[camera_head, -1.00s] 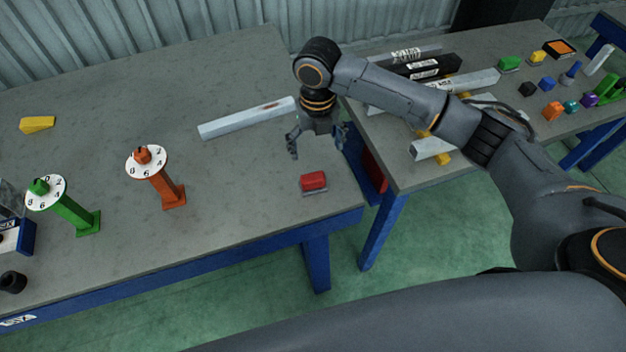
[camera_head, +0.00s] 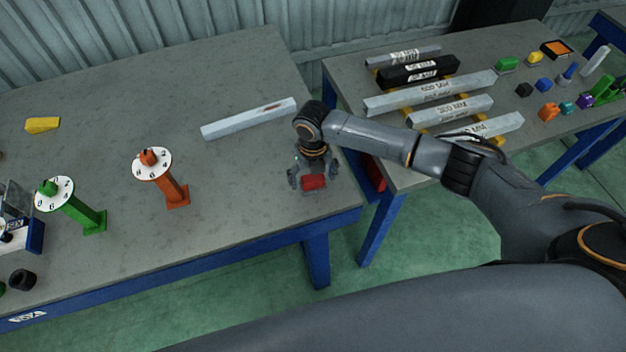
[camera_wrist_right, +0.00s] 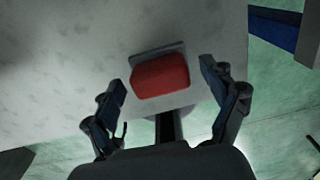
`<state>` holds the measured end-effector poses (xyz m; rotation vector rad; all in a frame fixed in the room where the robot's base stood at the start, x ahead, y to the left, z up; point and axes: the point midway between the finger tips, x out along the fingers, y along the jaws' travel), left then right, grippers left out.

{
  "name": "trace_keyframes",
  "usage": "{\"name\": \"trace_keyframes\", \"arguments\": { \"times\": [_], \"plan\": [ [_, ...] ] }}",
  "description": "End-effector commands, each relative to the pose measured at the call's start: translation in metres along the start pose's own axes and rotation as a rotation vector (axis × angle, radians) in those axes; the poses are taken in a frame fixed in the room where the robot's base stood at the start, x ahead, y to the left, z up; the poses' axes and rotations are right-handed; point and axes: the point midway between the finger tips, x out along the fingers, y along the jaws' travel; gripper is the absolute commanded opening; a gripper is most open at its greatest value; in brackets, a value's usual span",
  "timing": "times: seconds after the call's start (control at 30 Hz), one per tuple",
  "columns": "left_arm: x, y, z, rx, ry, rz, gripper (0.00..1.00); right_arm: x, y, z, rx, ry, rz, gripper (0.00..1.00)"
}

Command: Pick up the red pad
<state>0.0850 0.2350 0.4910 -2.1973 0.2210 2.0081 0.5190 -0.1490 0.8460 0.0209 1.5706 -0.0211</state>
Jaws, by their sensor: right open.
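The red pad (camera_head: 314,182) lies on a small grey base near the right front corner of the grey table (camera_head: 240,190). In the right wrist view the red pad (camera_wrist_right: 160,76) sits between the two fingers, toward the far side of their tips. My right gripper (camera_head: 314,178) is open, pointing down over the pad with one finger on each side. In the wrist view the right gripper (camera_wrist_right: 165,85) shows a gap between each finger and the pad. My left gripper is not in view.
A long pale bar (camera_head: 250,118) lies behind the gripper. An orange dial stand (camera_head: 172,185) and a green dial stand (camera_head: 80,210) are to the left. The second table (camera_head: 390,180) on the right holds labelled bars and small coloured parts. The table's front edge is close to the pad.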

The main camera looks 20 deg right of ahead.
Motion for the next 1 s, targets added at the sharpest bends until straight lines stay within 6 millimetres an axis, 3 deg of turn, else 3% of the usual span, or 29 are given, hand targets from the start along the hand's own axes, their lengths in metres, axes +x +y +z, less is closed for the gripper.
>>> {"name": "trace_keyframes", "arguments": {
  "times": [0.13, 0.4, 0.47, 0.77, 1.0],
  "plan": [
    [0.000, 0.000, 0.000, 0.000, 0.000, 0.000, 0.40, 0.000, 0.000, 0.000, 0.000, 0.000, 0.000, 0.85],
    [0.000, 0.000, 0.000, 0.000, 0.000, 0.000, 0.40, 0.000, 0.000, 0.000, 0.001, 0.000, 0.000, 0.30],
    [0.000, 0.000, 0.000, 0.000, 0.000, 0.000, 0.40, 0.000, 0.000, 0.000, 0.001, 0.000, 0.000, 0.21],
    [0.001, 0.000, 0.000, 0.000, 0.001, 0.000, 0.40, -0.003, 0.000, 0.001, 0.001, -0.001, 0.000, 0.21],
    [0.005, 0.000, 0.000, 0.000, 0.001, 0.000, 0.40, -0.028, 0.000, 0.002, 0.000, -0.005, 0.001, 0.21]
  ]
}}
